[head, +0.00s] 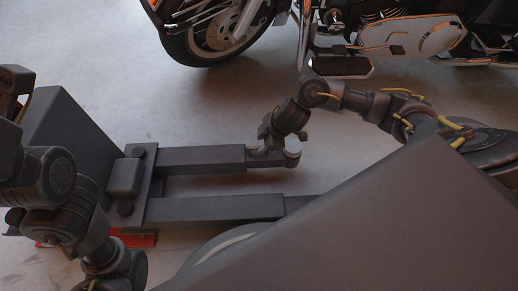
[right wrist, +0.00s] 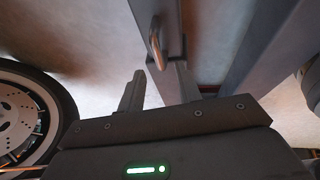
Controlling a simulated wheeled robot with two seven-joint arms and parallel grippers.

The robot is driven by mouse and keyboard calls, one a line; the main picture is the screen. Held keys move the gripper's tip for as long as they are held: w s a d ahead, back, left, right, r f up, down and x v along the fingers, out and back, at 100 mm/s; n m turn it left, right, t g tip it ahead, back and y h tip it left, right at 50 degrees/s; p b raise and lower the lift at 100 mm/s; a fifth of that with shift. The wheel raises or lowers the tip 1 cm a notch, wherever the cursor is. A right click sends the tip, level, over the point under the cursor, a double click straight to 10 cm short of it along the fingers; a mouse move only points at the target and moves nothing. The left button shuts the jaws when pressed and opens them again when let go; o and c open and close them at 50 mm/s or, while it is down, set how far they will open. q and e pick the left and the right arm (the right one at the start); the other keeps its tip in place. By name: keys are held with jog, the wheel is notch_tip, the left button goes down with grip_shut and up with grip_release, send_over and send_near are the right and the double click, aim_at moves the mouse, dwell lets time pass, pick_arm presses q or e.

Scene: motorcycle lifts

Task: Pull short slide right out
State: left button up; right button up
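The grey lift has two parallel beams in the head view. The short slide (head: 265,161) shows at the right end of the far beam (head: 200,159). My right gripper (head: 268,143) is over this slide and partly hidden by its own wrist. In the right wrist view, a small metal loop handle (right wrist: 156,43) stands on the side of a grey beam. The two fingers of my right gripper (right wrist: 159,72) are apart, with the handle's lower end between their tips in the picture. I cannot tell whether they touch it. My left gripper is not visible; only its arm shows.
The near beam (head: 215,209) has its own slide (head: 300,202). A cross plate (head: 124,176) joins the beams at the left, beside a red part (head: 140,239) on the floor. A motorcycle (head: 225,35) stands behind. The floor (head: 130,90) between is clear.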

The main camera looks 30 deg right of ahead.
aim_at(256, 148)
jog(key=shift+b+x, duration=0.9)
jog(key=shift+x, duration=0.85)
grip_shut()
